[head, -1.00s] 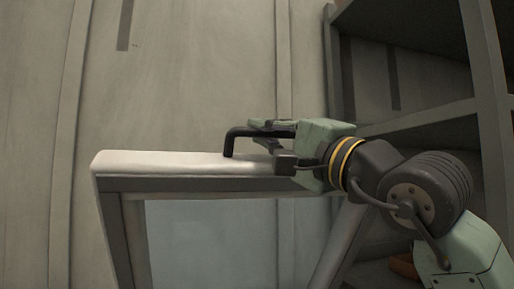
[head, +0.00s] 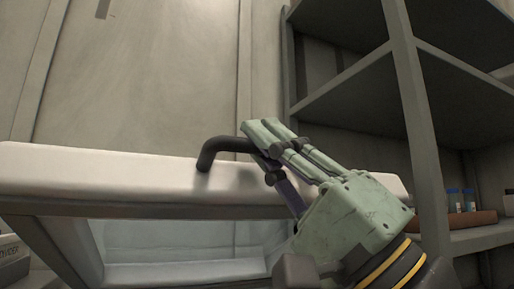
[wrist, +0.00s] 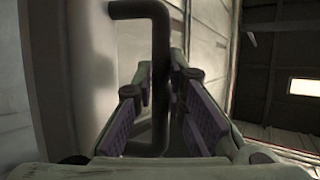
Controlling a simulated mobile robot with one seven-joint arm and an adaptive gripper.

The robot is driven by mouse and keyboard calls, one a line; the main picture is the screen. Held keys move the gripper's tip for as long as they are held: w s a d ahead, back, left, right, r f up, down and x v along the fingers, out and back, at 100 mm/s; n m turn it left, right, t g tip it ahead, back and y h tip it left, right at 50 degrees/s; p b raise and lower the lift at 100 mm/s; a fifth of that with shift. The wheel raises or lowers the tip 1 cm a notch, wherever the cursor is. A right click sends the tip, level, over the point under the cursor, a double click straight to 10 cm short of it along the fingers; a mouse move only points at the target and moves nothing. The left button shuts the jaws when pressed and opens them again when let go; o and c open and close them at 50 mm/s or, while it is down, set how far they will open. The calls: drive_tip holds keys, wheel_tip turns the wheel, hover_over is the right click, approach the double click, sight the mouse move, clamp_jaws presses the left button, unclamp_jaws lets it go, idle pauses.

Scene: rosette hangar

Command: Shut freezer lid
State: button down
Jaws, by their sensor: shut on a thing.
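The freezer lid (head: 110,186) shows in the head view as a pale slab with a thick white front edge. It is raised, with the freezer's pale interior (head: 180,262) visible under it. A dark bar handle (head: 222,146) stands on the lid's edge. My gripper (head: 272,155) is shut on this handle, with its fingers on either side of the bar. In the wrist view the handle (wrist: 160,60) runs between the two purple-padded fingers of my gripper (wrist: 165,100), and the pale lid (wrist: 75,70) lies to the left.
A panelled wall (head: 150,80) is behind the lid. A printed box (head: 12,255) shows at the lower left.

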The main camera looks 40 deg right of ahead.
drive_tip(key=shift+s+a+f+n+y+b, duration=0.1)
drive_tip(key=shift+s+f+n+y+b, duration=0.15)
drive_tip(key=shift+f, duration=0.3)
drive_tip(key=shift+s+f+n+y+b, duration=0.1)
drive_tip(key=shift+f+b, duration=0.2)
drive_tip(key=shift+f, duration=0.2)
drive_tip(key=shift+s+a+f+n+y+b, duration=0.1)
drive_tip(key=shift+s+f+n+y+b, duration=0.15)
drive_tip(key=shift+f, duration=0.3)
drive_tip(key=c, duration=1.6)
unclamp_jaws()
